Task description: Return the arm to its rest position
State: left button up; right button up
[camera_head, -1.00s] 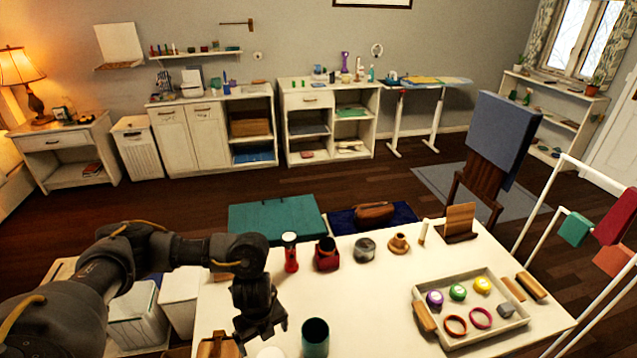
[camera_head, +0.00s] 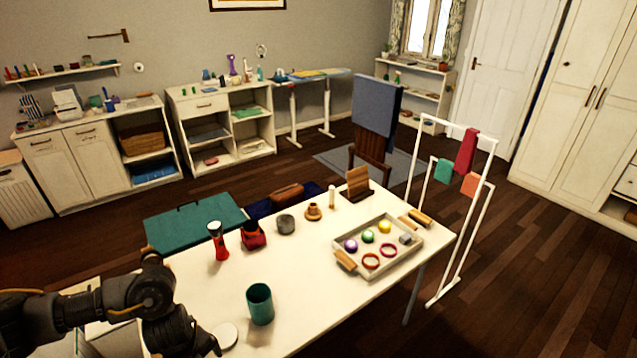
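My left arm comes in from the lower left of the head view. My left gripper (camera_head: 207,346) points down at the table's left front edge, beside a white round disc (camera_head: 225,335). Its fingers are small and dark here, so I cannot tell whether they are open or shut. I see nothing hanging from it. My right arm and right gripper are out of view.
The white table (camera_head: 310,309) bears a teal cup (camera_head: 260,304), a red flashlight-like item (camera_head: 217,241) and a tray (camera_head: 374,273) with coloured balls and rings. A white drying rack (camera_head: 458,262) stands at right. Wood floor is clear beyond it.

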pick_arm(q)
jog(key=d+r+n+t+h, duration=0.3)
jog(key=d+n, duration=0.1)
jog(key=d, duration=0.8)
jog(key=d+r+n+t+h, duration=0.2)
jog(key=d+n+t+h, duration=0.1)
jog(key=d, duration=0.8)
jog(key=s+a+f+n+g+y, duration=0.1)
jog(key=s+a+f+n+y, duration=0.15)
jog(key=s+a+n, duration=0.55)
jog(key=s+a+f+n+g+y, duration=0.2)
jog(key=s+a+n+y, duration=0.2)
jog(key=s+a+n, duration=0.5)
notch_tip(320, 180, down, 31)
jog(key=a+m+g+b, duration=0.1)
jog(key=a+m+b, duration=0.1)
jog(key=b, duration=0.2)
jog(key=s+a+f+g+b, duration=0.1)
jog(key=s+a+f+b, duration=0.1)
jog(key=s+f, duration=1.3)
jog(key=shift+a+f, duration=0.2)
jog(key=shift+f, duration=0.5)
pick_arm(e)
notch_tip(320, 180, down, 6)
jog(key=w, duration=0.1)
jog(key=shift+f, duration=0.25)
